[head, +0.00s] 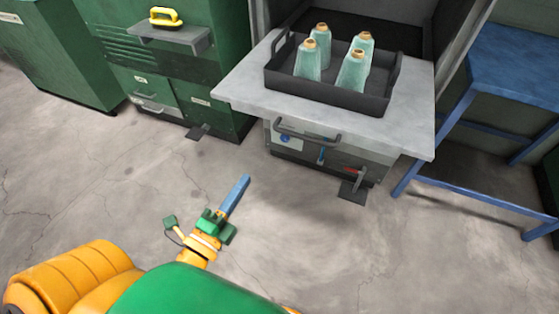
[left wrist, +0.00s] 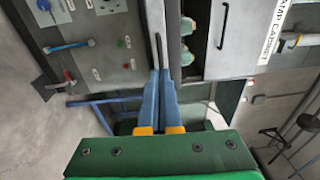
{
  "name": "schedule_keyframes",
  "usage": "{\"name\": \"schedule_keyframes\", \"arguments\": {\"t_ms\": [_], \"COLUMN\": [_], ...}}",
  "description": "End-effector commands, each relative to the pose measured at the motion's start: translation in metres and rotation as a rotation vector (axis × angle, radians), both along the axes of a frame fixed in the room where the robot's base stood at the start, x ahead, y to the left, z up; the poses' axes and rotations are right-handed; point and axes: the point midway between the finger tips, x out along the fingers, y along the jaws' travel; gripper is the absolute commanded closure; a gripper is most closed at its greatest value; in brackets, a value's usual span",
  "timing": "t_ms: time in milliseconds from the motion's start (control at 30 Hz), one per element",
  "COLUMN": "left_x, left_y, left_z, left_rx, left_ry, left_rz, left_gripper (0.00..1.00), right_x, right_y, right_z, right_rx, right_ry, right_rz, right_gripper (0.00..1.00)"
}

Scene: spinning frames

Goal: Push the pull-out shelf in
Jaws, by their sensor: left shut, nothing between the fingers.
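The pull-out shelf (head: 245,88) is a light grey slab that sticks out from the front of a grey cabinet. On it sits a black tray (head: 325,92) with several pale green bobbins (head: 313,60) standing upright. A grey bar handle (head: 307,133) is on the front below the slab. My left gripper (head: 244,181) has blue fingers, shut and empty, in front of the cabinet and apart from it in the head view. In the left wrist view the shut fingers (left wrist: 160,75) point toward the shelf's edge; I cannot tell the exact gap. My right gripper is not in view.
A blue metal table (head: 515,75) stands right of the cabinet. A green machine (head: 170,60) with a small ledge holding a yellow-handled object (head: 166,17) stands to the left. A pedal (head: 352,192) juts out at the cabinet's foot. The concrete floor (head: 110,185) in front is clear.

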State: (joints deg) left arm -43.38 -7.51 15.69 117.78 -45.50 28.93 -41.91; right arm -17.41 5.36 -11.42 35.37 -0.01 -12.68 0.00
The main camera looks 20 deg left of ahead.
Motion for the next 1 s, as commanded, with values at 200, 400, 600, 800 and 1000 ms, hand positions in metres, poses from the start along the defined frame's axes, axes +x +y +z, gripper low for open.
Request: {"name": "schedule_keyframes", "arguments": {"t_ms": [200, 400, 600, 800, 1000], "left_x": [0.041, 0.085, 0.120, 0.135, 0.136], "left_y": [-0.003, -0.006, -0.009, -0.010, -0.010], "left_z": [0.008, 0.009, 0.010, 0.009, 0.009], "left_rx": [-0.003, -0.006, -0.008, -0.008, -0.009], "left_ry": [-0.005, -0.004, -0.001, 0.001, 0.002], "left_rz": [-0.002, -0.001, 0.001, 0.000, -0.001], "left_gripper": [1.00, 1.00, 1.00, 1.00, 1.00], "right_x": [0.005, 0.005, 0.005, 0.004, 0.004], "right_y": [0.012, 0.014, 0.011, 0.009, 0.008], "right_z": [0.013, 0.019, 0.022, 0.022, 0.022], "right_rx": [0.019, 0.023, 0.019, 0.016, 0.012], "right_ry": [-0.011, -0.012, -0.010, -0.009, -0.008], "right_rz": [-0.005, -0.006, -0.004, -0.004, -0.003], "right_gripper": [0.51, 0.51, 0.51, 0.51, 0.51]}}
